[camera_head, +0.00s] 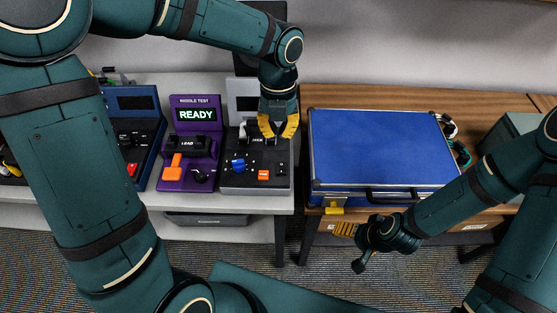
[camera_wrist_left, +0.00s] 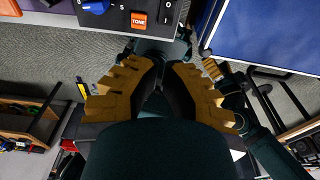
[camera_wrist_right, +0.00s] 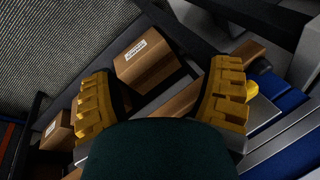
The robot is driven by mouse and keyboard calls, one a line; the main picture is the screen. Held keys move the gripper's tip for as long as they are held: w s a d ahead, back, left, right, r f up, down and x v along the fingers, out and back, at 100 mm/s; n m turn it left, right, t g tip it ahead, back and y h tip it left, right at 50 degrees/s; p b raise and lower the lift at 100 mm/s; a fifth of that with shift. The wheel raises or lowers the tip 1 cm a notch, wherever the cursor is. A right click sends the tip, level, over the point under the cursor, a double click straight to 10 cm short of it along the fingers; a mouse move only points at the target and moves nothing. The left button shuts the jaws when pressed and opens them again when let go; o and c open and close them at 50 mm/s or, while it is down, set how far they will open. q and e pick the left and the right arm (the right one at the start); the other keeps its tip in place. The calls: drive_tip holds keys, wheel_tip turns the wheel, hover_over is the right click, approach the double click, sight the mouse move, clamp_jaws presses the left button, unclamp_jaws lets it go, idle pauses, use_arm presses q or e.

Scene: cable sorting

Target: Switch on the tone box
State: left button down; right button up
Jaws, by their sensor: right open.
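The tone box (camera_head: 230,183) is a dark control box on the grey table, with a blue knob (camera_head: 238,165), an orange button (camera_head: 263,174) and a black rocker switch (camera_head: 281,169) at its right. In the left wrist view the orange button reads TONE (camera_wrist_left: 138,19) and the rocker switch (camera_wrist_left: 168,14) is marked 0 and I. My left gripper (camera_head: 278,133) hangs over the back right of the box, pointing down; its fingertips are close together, and I cannot tell whether they touch. My right gripper (camera_wrist_right: 163,70) is open and empty, in front of the blue case.
A dark blue box (camera_head: 138,103) stands further left. A big blue case (camera_head: 380,145) lies on the wooden table at right. In the right wrist view a cardboard box (camera_wrist_right: 146,60) sits below.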

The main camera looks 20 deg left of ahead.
sight(278, 177)
use_arm(q)
drive_tip(key=f+b, duration=0.1)
drive_tip(key=f, duration=0.3)
drive_tip(key=s+f+b, duration=0.1)
drive_tip(key=f, duration=0.3)
drive_tip(key=f+b, duration=0.1)
drive_tip(key=f, duration=0.4)
drive_tip(key=shift+s+d, duration=0.2)
drive_tip(key=shift+d, duration=0.05)
drive_tip(key=shift+f, duration=0.4)
use_arm(e)
drive_tip(key=f, duration=0.1)
drive_tip(key=s+f, duration=0.1)
drive_tip(key=f, duration=0.1)
drive_tip(key=shift+a+f, duration=0.1)
use_arm(q)
drive_tip(key=shift+s+f, duration=0.15)
drive_tip(key=shift+f, duration=0.25)
drive_tip(key=shift+r, duration=0.1)
drive_tip(key=shift+r+p, duration=0.75)
drive_tip(key=shift+p, duration=0.05)
use_arm(e)
drive_tip(key=shift+r, duration=0.85)
drive_tip(key=shift+w, duration=0.1)
